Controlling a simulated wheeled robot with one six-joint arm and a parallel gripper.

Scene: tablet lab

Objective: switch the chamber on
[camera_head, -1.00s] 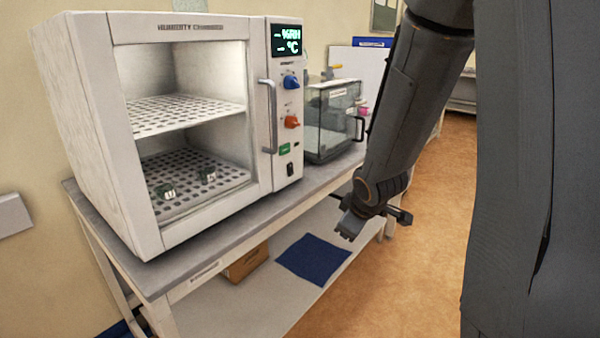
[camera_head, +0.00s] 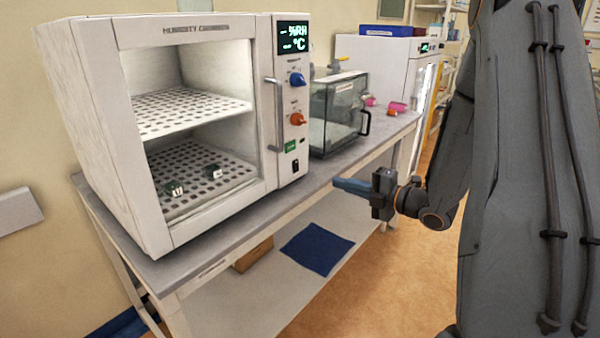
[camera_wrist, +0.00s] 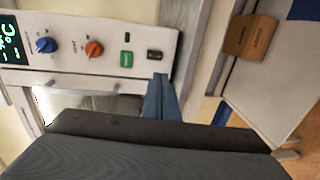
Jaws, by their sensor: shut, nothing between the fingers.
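The white humidity chamber (camera_head: 160,130) stands on the bench at the left. Its display (camera_head: 292,38) shows dashes with %RH and °C. The switch also shows in the wrist view (camera_wrist: 155,55), just beyond the fingertips. My gripper (camera_head: 338,184) is shut and empty, its blue fingers pointing left toward the panel, apart from it to the right. In the wrist view the fingers (camera_wrist: 160,80) appear just below the switch.
A glass box (camera_head: 335,110) stands right of the chamber, with pink items (camera_head: 397,107) behind it. A white cabinet (camera_head: 385,60) stands farther back. The lower shelf holds a blue mat (camera_head: 317,248) and a cardboard box (camera_head: 253,254). The chamber's door handle (camera_head: 274,115) sticks out beside the panel.

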